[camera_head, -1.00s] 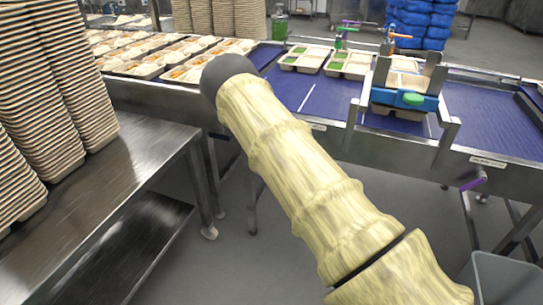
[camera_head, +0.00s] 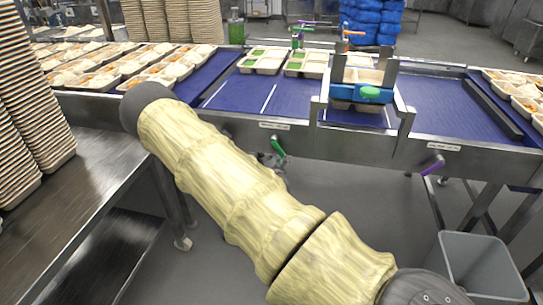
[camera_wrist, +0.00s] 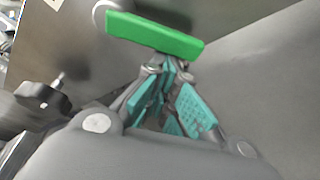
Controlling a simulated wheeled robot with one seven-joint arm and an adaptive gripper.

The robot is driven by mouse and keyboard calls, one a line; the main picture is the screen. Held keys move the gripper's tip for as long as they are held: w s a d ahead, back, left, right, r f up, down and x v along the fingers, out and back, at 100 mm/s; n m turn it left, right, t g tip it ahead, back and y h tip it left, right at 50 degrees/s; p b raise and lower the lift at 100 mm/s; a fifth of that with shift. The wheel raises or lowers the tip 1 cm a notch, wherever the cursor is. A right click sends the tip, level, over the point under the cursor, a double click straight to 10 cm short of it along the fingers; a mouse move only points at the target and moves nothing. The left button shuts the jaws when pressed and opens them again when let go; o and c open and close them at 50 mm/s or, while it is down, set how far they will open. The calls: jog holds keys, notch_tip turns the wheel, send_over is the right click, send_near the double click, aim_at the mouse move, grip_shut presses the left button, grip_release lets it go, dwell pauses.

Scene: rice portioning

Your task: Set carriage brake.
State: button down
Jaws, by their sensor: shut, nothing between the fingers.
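A green lever (camera_head: 278,146) sits on the front rail of the conveyor table. It shows in the wrist view as a green bar (camera_wrist: 155,35) just beyond my fingers. My gripper (camera_wrist: 168,95), with teal finger pads, is shut and empty close below the bar; contact cannot be told. In the head view my gripper (camera_head: 270,162) is partly hidden by my arm, beside the green lever. A purple lever (camera_head: 433,165) is farther right on the rail. The blue carriage (camera_head: 341,92) with a green knob (camera_head: 370,92) straddles the belt. Which lever is the brake cannot be read.
Filled trays (camera_head: 262,61) stand on the blue belt (camera_head: 240,98), with more trays at both sides. Stacked trays (camera_head: 30,95) and a steel table (camera_head: 95,165) are at left. A grey bin (camera_head: 480,262) stands at lower right. The floor under the conveyor is partly open.

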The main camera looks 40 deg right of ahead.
notch_tip(320, 180, down, 3)
jog(key=w+a+b, duration=0.2)
jog(key=w+b, duration=0.1)
jog(key=v, duration=1)
jog(key=shift+s+r, duration=0.15)
jog(key=shift+r, duration=0.1)
jog(key=shift+d, duration=0.1)
